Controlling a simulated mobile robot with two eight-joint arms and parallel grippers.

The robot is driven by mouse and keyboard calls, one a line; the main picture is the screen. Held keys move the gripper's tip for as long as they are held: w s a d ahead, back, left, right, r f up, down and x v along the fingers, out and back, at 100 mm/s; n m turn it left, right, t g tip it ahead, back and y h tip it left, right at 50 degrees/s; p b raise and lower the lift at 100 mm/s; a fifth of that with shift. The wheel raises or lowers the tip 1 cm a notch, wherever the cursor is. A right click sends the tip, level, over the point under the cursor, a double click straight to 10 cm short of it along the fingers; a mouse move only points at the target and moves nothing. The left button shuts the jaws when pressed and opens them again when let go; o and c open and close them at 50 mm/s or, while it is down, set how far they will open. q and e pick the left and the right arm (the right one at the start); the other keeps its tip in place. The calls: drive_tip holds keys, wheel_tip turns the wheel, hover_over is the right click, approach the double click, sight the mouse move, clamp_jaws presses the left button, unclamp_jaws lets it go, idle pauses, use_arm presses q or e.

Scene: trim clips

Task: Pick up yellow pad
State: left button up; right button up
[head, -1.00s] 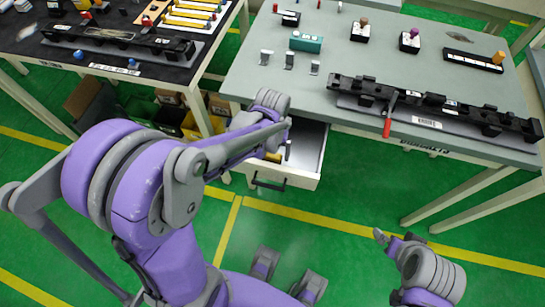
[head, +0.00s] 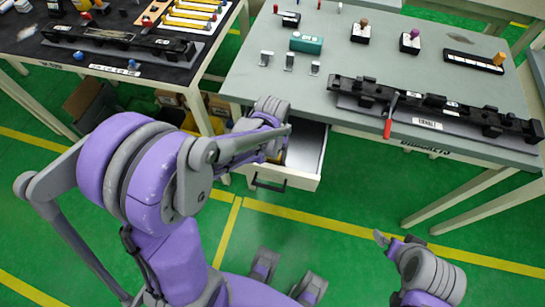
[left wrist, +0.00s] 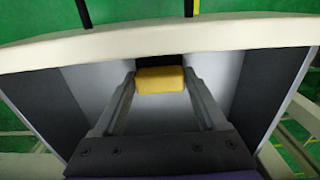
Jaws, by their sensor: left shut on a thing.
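The yellow pad (left wrist: 161,80) sits between the two fingertips of my left gripper (left wrist: 160,84) in the left wrist view, with a finger against each side. The gripper is shut on it. Both are within the open drawer (left wrist: 228,72), whose pale front rim crosses the top of that view. In the head view the open drawer (head: 306,150) is under the grey table, and my left wrist hides most of the gripper and pad. My right gripper (head: 396,240) is over the floor at lower right, away from the table; its finger opening is unclear.
The grey table (head: 350,60) above the drawer carries a long black fixture (head: 430,108) with a red-handled tool (head: 390,115), small clips and a teal block (head: 306,42). A black-topped table (head: 50,55) stands at left. Green floor in front is clear.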

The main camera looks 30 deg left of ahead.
use_arm(q)
wheel_tip(320, 180, up, 10)
drive_tip(key=shift+f+p, duration=0.1)
drive_tip(key=shift+p, duration=0.6)
